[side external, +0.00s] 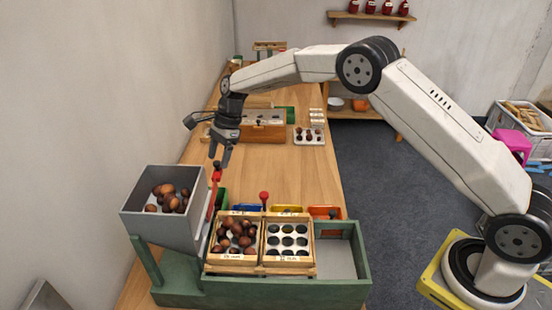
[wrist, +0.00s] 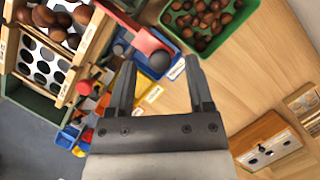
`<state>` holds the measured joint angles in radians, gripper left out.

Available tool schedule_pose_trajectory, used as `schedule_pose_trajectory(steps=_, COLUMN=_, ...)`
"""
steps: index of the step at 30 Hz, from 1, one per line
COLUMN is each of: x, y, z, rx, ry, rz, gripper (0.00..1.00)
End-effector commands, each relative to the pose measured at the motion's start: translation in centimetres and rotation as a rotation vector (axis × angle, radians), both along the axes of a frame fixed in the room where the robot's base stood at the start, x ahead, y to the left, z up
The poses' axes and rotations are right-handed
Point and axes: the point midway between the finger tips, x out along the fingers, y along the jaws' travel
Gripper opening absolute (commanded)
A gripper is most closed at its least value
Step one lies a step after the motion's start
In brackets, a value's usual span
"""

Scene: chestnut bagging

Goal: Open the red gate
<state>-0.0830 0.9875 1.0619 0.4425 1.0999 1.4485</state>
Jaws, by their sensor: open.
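The red gate (side external: 213,191) stands upright at the right side of the grey hopper (side external: 163,222), which holds brown chestnuts. The gate's red bar shows at the top of the wrist view (wrist: 142,36), with a dark round knob (wrist: 160,61) at its end. My gripper (side external: 222,163) is open, pointing down just above the gate's top end. In the wrist view the knob appears between my two fingertips (wrist: 161,63). I cannot tell whether the fingers touch it.
A green frame (side external: 300,293) holds a wooden tray of chestnuts (side external: 235,258) and a tray with dark holes (side external: 288,258). A red-topped peg (side external: 264,196) stands behind them. Small coloured bins (side external: 323,212) line the back. A wooden box (side external: 262,128) sits farther off; the table between is clear.

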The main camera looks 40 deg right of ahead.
Motion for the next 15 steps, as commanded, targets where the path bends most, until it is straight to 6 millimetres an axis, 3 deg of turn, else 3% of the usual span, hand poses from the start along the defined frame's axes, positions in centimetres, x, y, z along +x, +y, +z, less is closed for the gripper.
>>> schedule_pose_trajectory(steps=15, x=0.1, y=-2.3, z=5.5, rx=0.001, ry=-0.003, rz=-0.001, gripper=0.67)
